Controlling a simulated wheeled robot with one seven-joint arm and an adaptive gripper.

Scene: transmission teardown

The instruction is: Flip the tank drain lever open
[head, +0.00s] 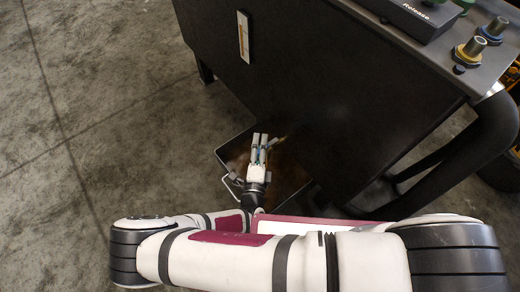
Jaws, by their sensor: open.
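The black tank (330,80) fills the upper right of the head view, with a dark flat side facing my arm. My gripper (260,138) is low beside the tank, above a dark open tray (228,152) on the floor. Its two fingers are slightly apart and point toward the tank, with nothing visible between them. I cannot make out the drain lever; it may be hidden by the gripper or lost in the dark area under the tank.
A pale gauge-like strip (243,37) is on the tank's side. A wire handle (230,188) stands at the tray's left. A black tube frame (490,135) juts out at right. Concrete floor (80,130) at left is clear.

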